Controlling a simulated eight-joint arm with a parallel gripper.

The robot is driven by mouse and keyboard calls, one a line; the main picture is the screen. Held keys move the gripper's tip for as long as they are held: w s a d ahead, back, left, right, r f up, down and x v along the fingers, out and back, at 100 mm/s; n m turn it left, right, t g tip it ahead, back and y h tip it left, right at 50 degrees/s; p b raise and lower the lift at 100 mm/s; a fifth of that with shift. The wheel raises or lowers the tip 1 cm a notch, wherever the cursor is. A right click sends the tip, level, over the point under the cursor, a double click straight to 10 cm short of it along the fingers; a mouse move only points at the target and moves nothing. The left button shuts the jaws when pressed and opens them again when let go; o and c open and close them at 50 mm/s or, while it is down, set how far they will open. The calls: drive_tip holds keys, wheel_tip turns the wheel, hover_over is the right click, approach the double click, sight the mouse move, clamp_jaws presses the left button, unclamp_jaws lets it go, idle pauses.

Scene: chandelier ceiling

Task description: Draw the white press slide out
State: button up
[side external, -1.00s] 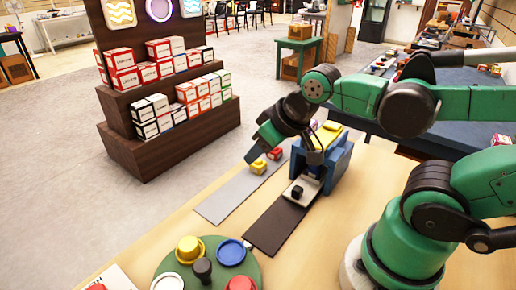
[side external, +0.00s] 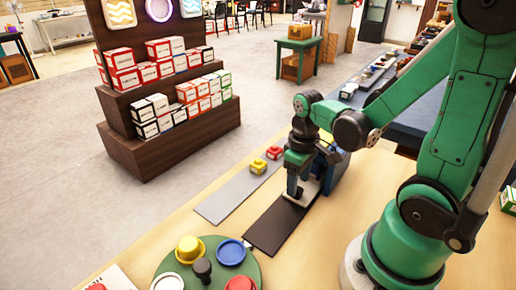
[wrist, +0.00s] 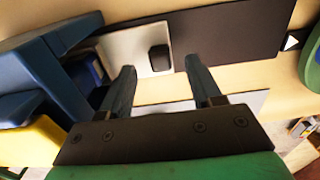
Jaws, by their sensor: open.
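The white press slide (wrist: 138,52) lies flat, partly out from the blue press (wrist: 62,50), and carries a black knob (wrist: 159,57). My gripper (wrist: 160,68) is open and points down at the slide, with one finger on each side of the knob in the wrist view. I cannot tell whether the fingers touch it. In the side view my gripper (side external: 297,192) is low over the slide and hides the knob and much of the press. A yellow part (wrist: 30,142) shows beside the press.
A dark strip (side external: 268,232) runs from the slide toward the front, with a grey strip (side external: 232,196) beside it. A yellow block (side external: 258,166) and a red block (side external: 274,153) sit on the grey strip. A green round tray (side external: 215,272) with several coloured pieces stands at the front.

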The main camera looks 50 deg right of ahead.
drive_tip(key=shift+f, duration=0.9)
clamp_jaws()
idle(0.9)
